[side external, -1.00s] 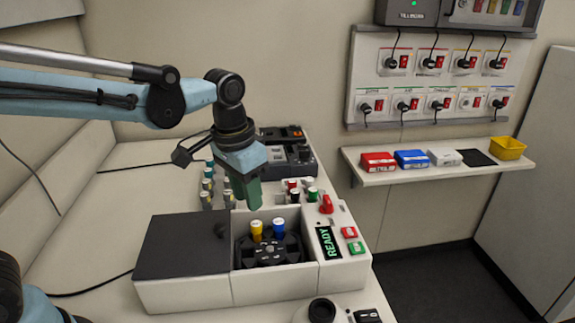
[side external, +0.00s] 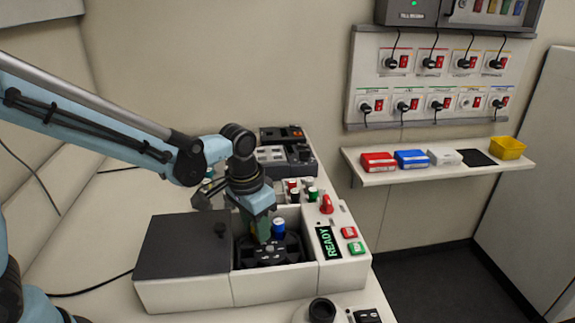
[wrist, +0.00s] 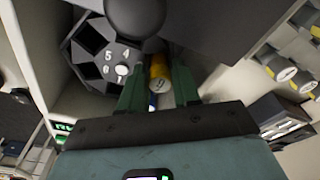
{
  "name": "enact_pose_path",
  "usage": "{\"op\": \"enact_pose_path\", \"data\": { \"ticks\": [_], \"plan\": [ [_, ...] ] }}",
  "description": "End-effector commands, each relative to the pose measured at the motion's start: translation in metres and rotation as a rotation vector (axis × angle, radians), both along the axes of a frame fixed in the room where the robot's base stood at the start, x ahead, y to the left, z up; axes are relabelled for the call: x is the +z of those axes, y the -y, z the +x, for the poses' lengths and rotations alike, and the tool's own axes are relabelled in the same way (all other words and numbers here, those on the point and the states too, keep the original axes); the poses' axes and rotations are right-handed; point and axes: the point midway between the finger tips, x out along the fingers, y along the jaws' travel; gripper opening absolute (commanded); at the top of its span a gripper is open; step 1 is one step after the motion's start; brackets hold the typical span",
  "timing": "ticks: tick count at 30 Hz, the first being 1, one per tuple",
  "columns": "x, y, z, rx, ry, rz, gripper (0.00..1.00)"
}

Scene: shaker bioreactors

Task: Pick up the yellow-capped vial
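The yellow-capped vial (wrist: 159,72) shows between my two green fingers in the wrist view. In the side view my gripper (side external: 263,232) is lowered into the machine's open well and hides the yellow cap. My gripper (wrist: 158,82) looks open, with one finger on each side of the yellow cap and narrow gaps beside it. The blue-capped vial (side external: 278,226) stands upright in the black rotor (side external: 290,249), just right of my fingers. A bit of blue (wrist: 152,103) also shows between the fingers in the wrist view.
The well sits in a white machine (side external: 207,291) with a dark lid (side external: 185,244) on the left and a READY display (side external: 329,242) on the right. Red-, black- and green-capped vials (side external: 293,187) stand behind the well. The wall shelf (side external: 430,171) is well clear of my arm.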

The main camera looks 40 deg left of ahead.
Motion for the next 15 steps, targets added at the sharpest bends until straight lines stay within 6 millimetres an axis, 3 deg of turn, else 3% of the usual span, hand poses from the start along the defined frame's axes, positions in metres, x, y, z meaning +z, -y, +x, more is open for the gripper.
{"op": "enact_pose_path", "data": {
  "ticks": [6, 11, 15],
  "plan": [
    [-0.0005, 0.0000, 0.0001, 0.000, 0.000, 0.000, 0.32],
    [-0.0003, 0.0000, -0.0001, 0.000, 0.000, 0.000, 0.07],
    [-0.0002, 0.0000, -0.0001, 0.000, 0.000, 0.000, 0.07]
  ]
}}
